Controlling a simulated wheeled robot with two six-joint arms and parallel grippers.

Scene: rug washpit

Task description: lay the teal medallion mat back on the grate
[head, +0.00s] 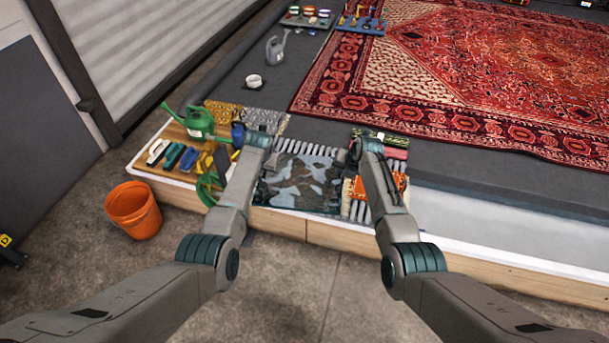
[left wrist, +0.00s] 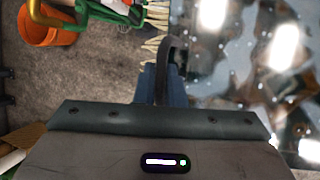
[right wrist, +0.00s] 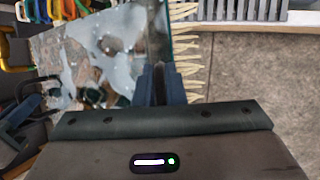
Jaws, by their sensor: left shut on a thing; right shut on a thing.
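The teal medallion mat (head: 300,183) is spread between my two arms at the front of the washpit, with glossy pale patches on it. Part of the slatted grate (head: 312,147) shows just behind it; the mat hides what lies under it. My left gripper (head: 271,160) is shut on the mat's left side. In the left wrist view its fingers (left wrist: 163,85) pinch the edge beside the fringe. My right gripper (head: 353,152) is shut on the right side; its fingers (right wrist: 167,85) also sit by the fringe. I cannot tell whether the mat touches the grate.
A tray with brushes (head: 172,155) and a green watering can (head: 197,120) is to the left. An orange bucket (head: 133,210) stands on the floor. Orange and striped pieces (head: 355,208) lie close on the right. A large red rug (head: 480,70) covers the back right.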

